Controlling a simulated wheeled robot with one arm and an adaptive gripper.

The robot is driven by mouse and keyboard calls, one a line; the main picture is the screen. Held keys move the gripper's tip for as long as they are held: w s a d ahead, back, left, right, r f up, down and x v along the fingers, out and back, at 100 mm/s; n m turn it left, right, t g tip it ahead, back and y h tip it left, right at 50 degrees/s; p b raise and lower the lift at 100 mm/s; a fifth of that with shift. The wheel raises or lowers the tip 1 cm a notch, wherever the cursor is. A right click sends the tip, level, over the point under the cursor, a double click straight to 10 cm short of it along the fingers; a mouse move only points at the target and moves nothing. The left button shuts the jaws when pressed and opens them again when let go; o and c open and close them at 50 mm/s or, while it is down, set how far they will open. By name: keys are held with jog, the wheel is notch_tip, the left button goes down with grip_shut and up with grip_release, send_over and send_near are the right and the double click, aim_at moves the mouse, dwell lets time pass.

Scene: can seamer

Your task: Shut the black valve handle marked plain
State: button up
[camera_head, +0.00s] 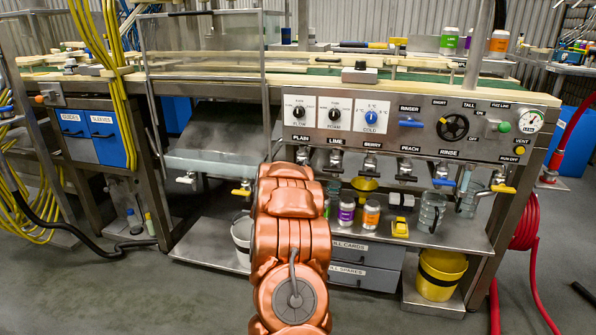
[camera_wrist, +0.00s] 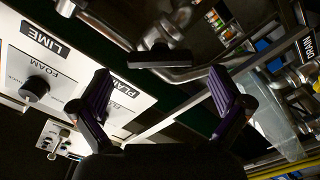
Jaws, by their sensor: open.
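In the wrist view a black bar handle (camera_wrist: 158,58) sits on a metal valve, near the white panel's PLAIN label (camera_wrist: 122,88), which a finger partly covers. My gripper (camera_wrist: 160,88) is open, with its purple fingers spread on either side of the handle, which lies ahead of the fingertips. I see no contact. In the head view the metal valve (camera_head: 303,155) below the PLAIN label (camera_head: 299,139) is partly covered by my copper arm. My gripper is hidden there. Whether the handle lies along or across its pipe is hard to tell.
To the right hang the lime valve (camera_head: 334,164), other black-handled valves and a blue rinse handle (camera_head: 443,182). A yellow handle (camera_head: 241,191) is at left. Cans and a yellow box (camera_head: 400,228) stand on the shelf below. Open floor lies in front.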

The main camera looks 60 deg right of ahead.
jog(key=x, duration=0.3)
jog(key=shift+b, duration=0.3)
jog(key=c, duration=1.1)
jog(key=shift+w, duration=0.1)
jog(key=shift+m+p, duration=1.05)
jog(key=shift+m, duration=3.35)
